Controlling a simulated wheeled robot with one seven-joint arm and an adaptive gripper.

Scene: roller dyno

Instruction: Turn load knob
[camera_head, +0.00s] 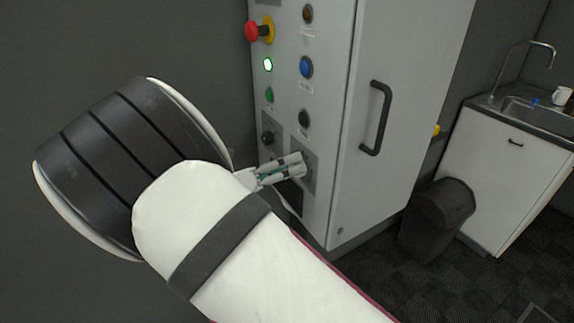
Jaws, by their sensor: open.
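The grey control cabinet (330,60) stands in the middle, with buttons and knobs on its narrow left face. A black knob (267,138) sits on a small plate at the lower left of that face. A darker grey plate (304,146) lies to its right, and my gripper covers much of it. The labels are too small to read, so I cannot tell which knob is the load knob. My gripper (300,166) is open, its fingers at the lower right plate. A knob there may be hidden by the fingers, and I cannot tell if they touch anything.
The cabinet door's black handle (376,118) sticks out to the right. A dark bin (437,218) and a sink unit (510,165) stand farther right.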

